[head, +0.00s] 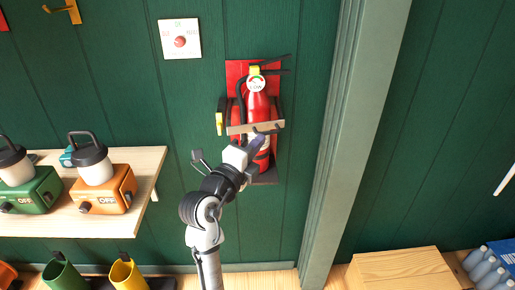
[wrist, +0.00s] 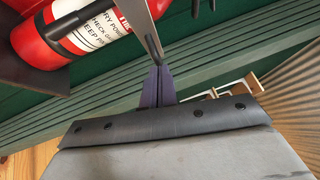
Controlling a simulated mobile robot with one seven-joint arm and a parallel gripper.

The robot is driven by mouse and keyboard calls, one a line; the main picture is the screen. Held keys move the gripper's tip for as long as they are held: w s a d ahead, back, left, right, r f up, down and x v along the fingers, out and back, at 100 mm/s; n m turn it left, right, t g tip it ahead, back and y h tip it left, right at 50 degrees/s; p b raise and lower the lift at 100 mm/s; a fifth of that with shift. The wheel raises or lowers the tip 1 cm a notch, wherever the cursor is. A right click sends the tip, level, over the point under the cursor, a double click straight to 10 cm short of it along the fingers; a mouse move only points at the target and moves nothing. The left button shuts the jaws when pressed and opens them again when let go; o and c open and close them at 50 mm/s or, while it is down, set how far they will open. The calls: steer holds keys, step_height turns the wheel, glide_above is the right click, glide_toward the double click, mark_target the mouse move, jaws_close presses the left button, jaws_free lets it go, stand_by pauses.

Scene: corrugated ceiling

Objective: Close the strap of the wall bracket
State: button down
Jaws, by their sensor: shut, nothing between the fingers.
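A red fire extinguisher (head: 257,106) stands upright in a wall bracket with a red back plate (head: 236,72). The strap (head: 240,129), a pale band, runs across the front of the extinguisher; I cannot tell whether its end is fastened. A yellow part (head: 219,123) sits at the bracket's left side. My gripper (head: 262,140) is shut and empty, just below the strap at the extinguisher's front. In the wrist view, the purple fingers (wrist: 157,82) are together beside the strap (wrist: 143,22), close to or touching it. The extinguisher (wrist: 85,28) fills the upper left there.
A green door-frame post (head: 350,140) stands right of the bracket. A wooden box (head: 400,272) is at the lower right. A dial plate (head: 180,52) is on the wall.

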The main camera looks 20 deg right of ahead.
steer(key=w+a+m+g+h+b, duration=0.1)
steer(key=w+b, duration=0.1)
steer(key=b, duration=0.3)
steer(key=shift+w+a+g, duration=0.1)
steer(key=shift+a+g, duration=0.05)
steer(key=shift+g, duration=0.15)
steer(key=shift+b, duration=0.35)
